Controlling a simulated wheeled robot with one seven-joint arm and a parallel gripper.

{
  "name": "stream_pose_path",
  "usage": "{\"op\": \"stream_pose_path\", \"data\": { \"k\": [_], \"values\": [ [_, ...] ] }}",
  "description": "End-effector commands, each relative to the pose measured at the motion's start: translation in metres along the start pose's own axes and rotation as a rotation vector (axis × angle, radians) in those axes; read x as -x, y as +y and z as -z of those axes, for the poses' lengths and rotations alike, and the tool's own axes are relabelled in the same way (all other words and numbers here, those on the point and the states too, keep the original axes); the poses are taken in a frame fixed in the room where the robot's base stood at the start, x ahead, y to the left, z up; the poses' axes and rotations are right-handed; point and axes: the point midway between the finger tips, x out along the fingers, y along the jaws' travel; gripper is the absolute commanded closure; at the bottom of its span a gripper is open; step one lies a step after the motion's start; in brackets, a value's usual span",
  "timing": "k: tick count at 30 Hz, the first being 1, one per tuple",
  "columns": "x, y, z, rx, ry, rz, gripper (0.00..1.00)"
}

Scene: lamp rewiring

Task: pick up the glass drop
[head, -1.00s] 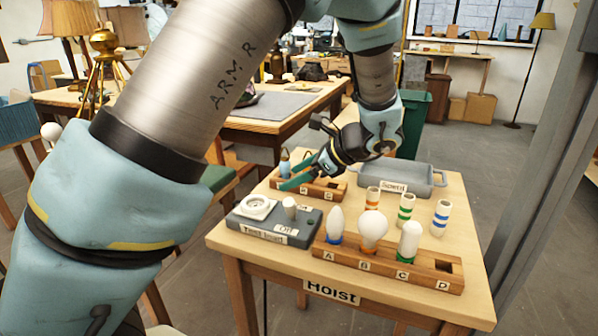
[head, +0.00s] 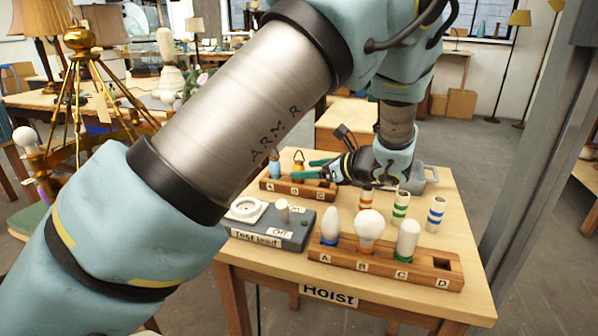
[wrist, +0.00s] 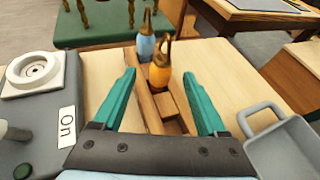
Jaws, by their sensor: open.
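A small wooden rack (head: 300,190) stands at the back of the table. An amber glass drop (wrist: 160,77) with a brass hook on top stands upright in it, also showing in the head view (head: 298,167). A blue drop (wrist: 146,48) with a similar top stands beyond it in the same rack, also in the head view (head: 274,168). My gripper (wrist: 158,74) is open, with teal fingers to either side of the amber drop in the wrist view. In the head view my gripper (head: 322,168) is level with the drops. I cannot tell whether the fingers reach around the amber drop.
A grey test unit (head: 268,235) with a socket and knob lies to the left. A longer rack (head: 385,264) with several bulbs stands in front. Several striped cylinders (head: 400,206) stand behind it. A grey tray (wrist: 288,150) lies right of my gripper.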

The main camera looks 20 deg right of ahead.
Motion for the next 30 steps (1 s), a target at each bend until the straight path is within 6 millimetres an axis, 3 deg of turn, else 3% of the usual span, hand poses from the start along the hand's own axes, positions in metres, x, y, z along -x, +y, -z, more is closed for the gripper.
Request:
{"op": "stream_pose_path", "data": {
  "k": [7, 15, 30],
  "values": [
    [-0.036, -0.001, -0.002, 0.001, -0.001, -0.003, 0.25],
    [-0.041, -0.001, 0.000, 0.002, 0.000, -0.001, 0.26],
    [-0.041, -0.001, 0.000, 0.001, 0.000, -0.001, 0.82]
  ]
}}
